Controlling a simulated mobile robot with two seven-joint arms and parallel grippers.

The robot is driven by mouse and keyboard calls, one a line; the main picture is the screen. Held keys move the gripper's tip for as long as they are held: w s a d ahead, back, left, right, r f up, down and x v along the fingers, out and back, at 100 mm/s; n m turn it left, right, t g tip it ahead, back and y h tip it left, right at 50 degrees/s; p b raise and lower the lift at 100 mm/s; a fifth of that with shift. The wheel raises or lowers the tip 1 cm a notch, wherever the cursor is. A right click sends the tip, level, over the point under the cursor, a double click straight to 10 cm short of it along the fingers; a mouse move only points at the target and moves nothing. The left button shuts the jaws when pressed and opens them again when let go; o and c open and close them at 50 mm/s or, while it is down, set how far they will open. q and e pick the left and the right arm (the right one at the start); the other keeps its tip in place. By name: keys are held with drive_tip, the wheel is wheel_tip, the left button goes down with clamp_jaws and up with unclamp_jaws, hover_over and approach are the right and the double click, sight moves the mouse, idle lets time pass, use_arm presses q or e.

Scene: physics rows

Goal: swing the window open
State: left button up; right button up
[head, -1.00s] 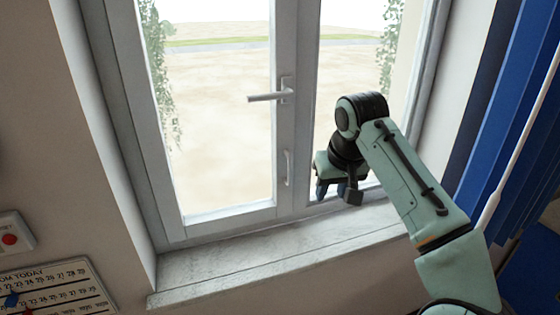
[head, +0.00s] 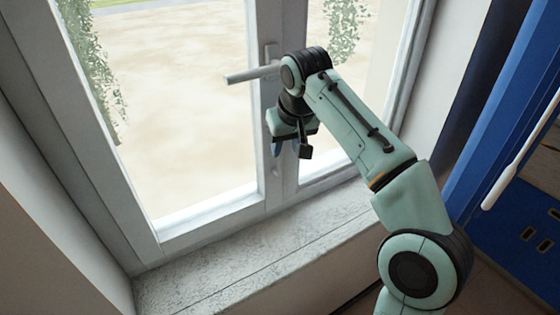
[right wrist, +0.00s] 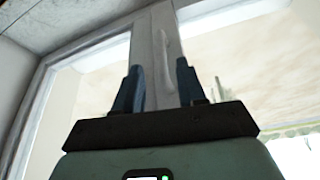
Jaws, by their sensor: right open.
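The window has a light grey frame and two glazed sashes; the left sash (head: 203,213) looks closed against the middle post. Its lever handle (head: 252,74) sticks out horizontally to the left. A slim vertical pull handle (right wrist: 162,50) shows in the right wrist view, beyond and between my fingers; in the head view it is mostly hidden by my gripper. My right gripper (head: 286,149) is open in front of the middle of the window, below the lever. In the wrist view its two dark fingers (right wrist: 160,75) are apart, with no visible contact on the pull handle. My left gripper is not in view.
A speckled stone sill (head: 215,275) runs below the window. The space before the left sash is clear.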

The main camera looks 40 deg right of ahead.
sight(282, 161)
drive_tip(key=x, duration=0.7)
drive_tip(key=shift+w+b, duration=0.2)
drive_tip(key=shift+b, duration=0.15)
drive_tip(key=shift+d+f, duration=0.1)
drive_tip(key=shift+f, duration=0.4)
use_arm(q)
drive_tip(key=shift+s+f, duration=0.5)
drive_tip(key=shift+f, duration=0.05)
use_arm(e)
drive_tip(key=shift+w+f, duration=0.15)
drive_tip(key=shift+w, duration=0.2)
drive_tip(key=shift+s, duration=0.1)
clamp_jaws()
